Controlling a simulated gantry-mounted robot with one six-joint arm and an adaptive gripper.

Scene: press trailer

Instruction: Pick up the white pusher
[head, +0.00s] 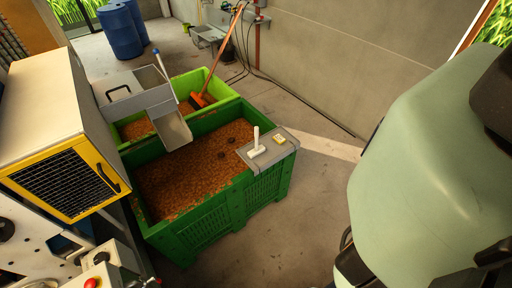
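The white pusher (257,143) has a broad foot and an upright handle. It stands on a grey board (284,151) laid across the right front corner of the dark green crate (209,229). My pale green arm fills the right side of the view, apart from the pusher. I cannot make out my gripper's fingers in this view.
The crate holds brown crumbly material (193,177). Behind it is a light green crate (221,88) with an orange-handled tool (214,63). A metal chute (169,126) overhangs the crates. A yellow-framed machine (64,181) stands left. Concrete floor right of the crate is clear.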

